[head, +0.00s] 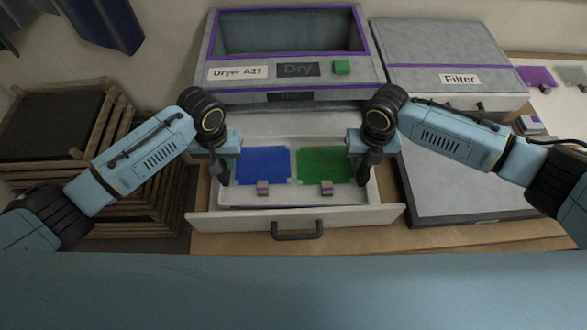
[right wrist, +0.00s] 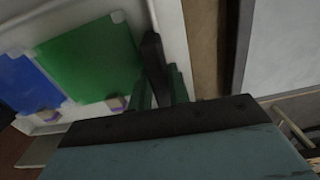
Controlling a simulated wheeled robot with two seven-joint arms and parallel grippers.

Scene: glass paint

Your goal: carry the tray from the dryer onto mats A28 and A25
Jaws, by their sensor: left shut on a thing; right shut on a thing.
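The white tray (head: 295,195) sits inside the open drawer of the dryer (head: 285,45), whose label reads Dryer A27. A blue sheet (head: 262,165) and a green sheet (head: 323,164) lie side by side in the tray. My left gripper (head: 225,172) is shut on the tray's left edge. My right gripper (head: 367,172) is shut on its right edge. In the right wrist view my right gripper (right wrist: 160,85) is at the tray rim beside the green sheet (right wrist: 90,58). I cannot make out labels for mats A28 or A25.
The drawer front with its handle (head: 297,232) is pulled out toward me. A box labelled Filter (head: 440,55) stands at right, above a grey panel (head: 465,185). Stacked wooden frames (head: 60,130) stand at left. A purple sheet (head: 537,77) lies at far right.

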